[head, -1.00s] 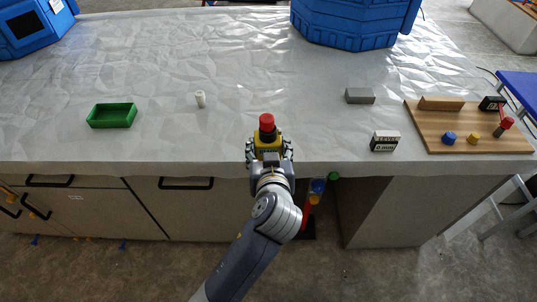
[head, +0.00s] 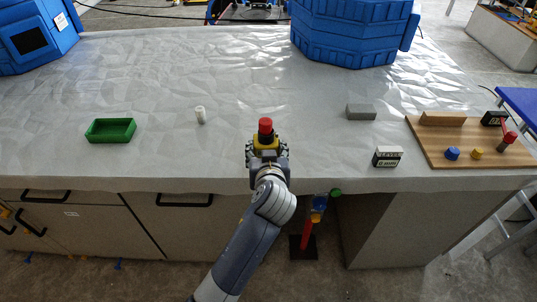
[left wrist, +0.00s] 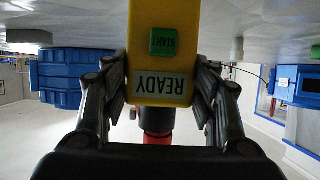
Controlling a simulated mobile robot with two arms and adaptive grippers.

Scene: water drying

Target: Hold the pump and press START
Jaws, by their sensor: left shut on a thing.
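The pump is a yellow body with a black part and a red top (head: 265,126), standing near the front edge of the table in the head view. In the left wrist view the yellow pump body (left wrist: 180,20) shows upside down, with a green START button (left wrist: 164,42) and a READY display (left wrist: 160,84). My left gripper (head: 266,152) is shut on the pump, one finger along each side of it. No finger covers the START button in the wrist view. My right gripper is not in view.
A green tray (head: 111,131) and a small white cylinder (head: 200,115) are on the left. A grey block (head: 361,112), a black-and-white labelled box (head: 388,157) and a wooden board (head: 465,154) with knobs are on the right. Blue cases (head: 345,40) stand at the back.

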